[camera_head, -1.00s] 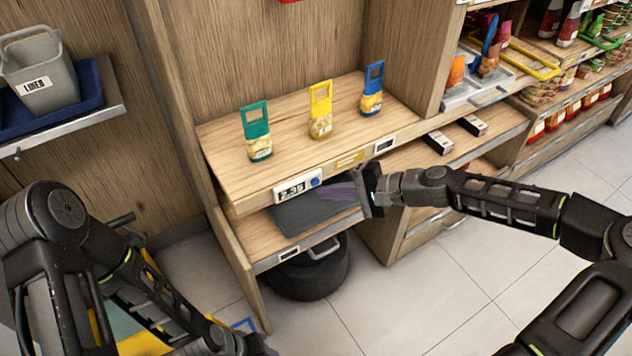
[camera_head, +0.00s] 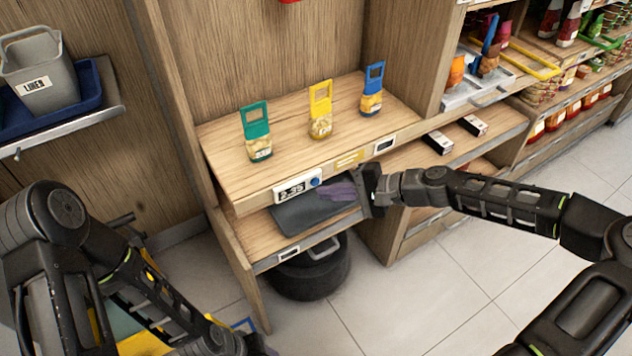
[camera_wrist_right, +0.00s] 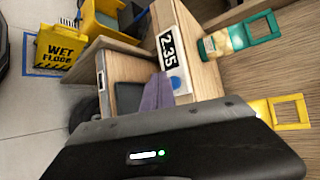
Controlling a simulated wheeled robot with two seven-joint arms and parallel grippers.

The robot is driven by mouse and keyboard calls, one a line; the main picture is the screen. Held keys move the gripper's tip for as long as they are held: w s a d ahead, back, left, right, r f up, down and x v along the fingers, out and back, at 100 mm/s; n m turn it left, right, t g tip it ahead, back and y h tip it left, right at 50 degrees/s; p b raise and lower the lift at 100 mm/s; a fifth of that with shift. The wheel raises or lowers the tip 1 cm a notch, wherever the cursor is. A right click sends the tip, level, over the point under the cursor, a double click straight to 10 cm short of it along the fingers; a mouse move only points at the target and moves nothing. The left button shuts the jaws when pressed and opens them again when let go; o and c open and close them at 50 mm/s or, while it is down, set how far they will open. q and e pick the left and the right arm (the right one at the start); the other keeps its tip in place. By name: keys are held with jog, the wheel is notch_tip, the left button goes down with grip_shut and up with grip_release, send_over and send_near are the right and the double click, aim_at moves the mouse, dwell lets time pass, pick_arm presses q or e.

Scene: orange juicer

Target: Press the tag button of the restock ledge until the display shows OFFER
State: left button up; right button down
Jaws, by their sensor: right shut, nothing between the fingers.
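The restock ledge (camera_head: 233,194) is a wooden shelf with a tag on its front edge. The tag's display (camera_head: 292,190) reads 2.35, and it also reads 2.35 in the right wrist view (camera_wrist_right: 167,50). The blue round button (camera_head: 315,182) is at the tag's right end; it also shows in the right wrist view (camera_wrist_right: 176,82). My right gripper (camera_head: 326,191) is shut and empty, its purple-grey fingertips close to the button, just below and to the right. I cannot tell whether they touch it. My left gripper (camera_head: 262,350) is only partly visible at the bottom edge.
Green (camera_head: 256,130), yellow (camera_head: 320,110) and blue (camera_head: 372,90) handled packs stand on the ledge. A dark tray (camera_head: 300,212) lies on the shelf below, above a black round bin (camera_head: 315,272). A yellow wet-floor sign (camera_wrist_right: 62,46) stands on the floor.

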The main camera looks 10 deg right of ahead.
jog(key=shift+w+a, duration=0.15)
jog(key=shift+w, duration=0.25)
jog(key=shift+w+a, duration=0.15)
jog(key=shift+w, duration=0.2)
dwell(0.9)
dwell(0.4)
jog(key=shift+s+d+p, duration=0.3)
jog(key=shift+s+p, duration=0.2)
jog(key=shift+s, duration=0.25)
jog(key=shift+s, duration=0.1)
jog(key=s+p, duration=0.1)
jog(key=s+d+p, duration=0.1)
jog(key=s, duration=0.2)
jog(key=shift+s+d+p, duration=0.25)
jog(key=shift+d+p, duration=0.15)
